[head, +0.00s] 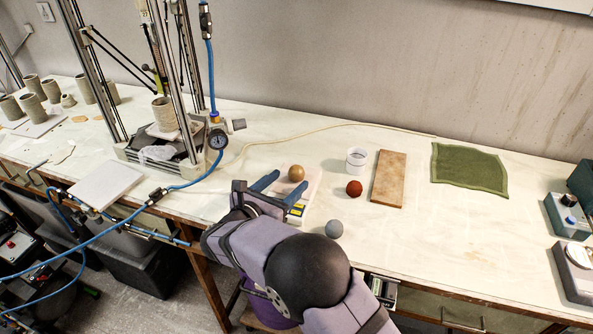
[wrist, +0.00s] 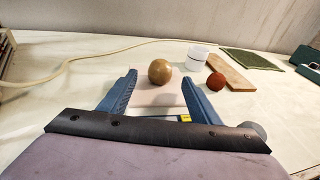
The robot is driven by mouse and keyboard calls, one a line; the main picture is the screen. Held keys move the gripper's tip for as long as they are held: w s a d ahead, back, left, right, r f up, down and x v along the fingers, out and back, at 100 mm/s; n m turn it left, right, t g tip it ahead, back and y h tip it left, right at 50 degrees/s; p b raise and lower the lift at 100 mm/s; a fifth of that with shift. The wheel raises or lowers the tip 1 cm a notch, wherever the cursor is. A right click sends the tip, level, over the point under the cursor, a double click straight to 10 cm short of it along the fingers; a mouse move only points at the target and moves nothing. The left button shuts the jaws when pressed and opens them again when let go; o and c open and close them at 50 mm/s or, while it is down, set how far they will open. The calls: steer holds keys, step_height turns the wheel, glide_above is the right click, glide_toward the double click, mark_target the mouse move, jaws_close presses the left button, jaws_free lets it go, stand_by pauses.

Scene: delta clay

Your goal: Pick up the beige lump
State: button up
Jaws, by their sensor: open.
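The beige lump (head: 296,173) is a tan ball resting on a pale square plate (head: 312,186) that sits on a small scale with a yellow label (head: 297,211). It also shows in the wrist view (wrist: 160,72), centred ahead of my gripper. My gripper (head: 281,182) is open and empty, with its blue fingers pointing toward the lump. In the wrist view the fingers (wrist: 160,88) lie to the left and right of the lump's line, apart from it. The lump appears just beyond the fingertips.
A reddish-brown ball (head: 354,188), a white cup (head: 356,160) and a wooden board (head: 389,178) stand right of the plate. A grey ball (head: 334,229) lies near the front edge. A green cloth (head: 469,168) lies farther right. A metal-framed printer (head: 165,140) stands left.

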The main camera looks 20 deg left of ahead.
steer(key=shift+p+x, duration=0.3)
steer(key=shift+x, duration=1.15)
steer(key=c, duration=1.3)
step_height(320, 180, up, 16)
steer(key=p, duration=0.4)
steer(key=shift+r+p, duration=0.15)
steer(key=shift+p, duration=0.15)
steer(key=shift+d, duration=0.1)
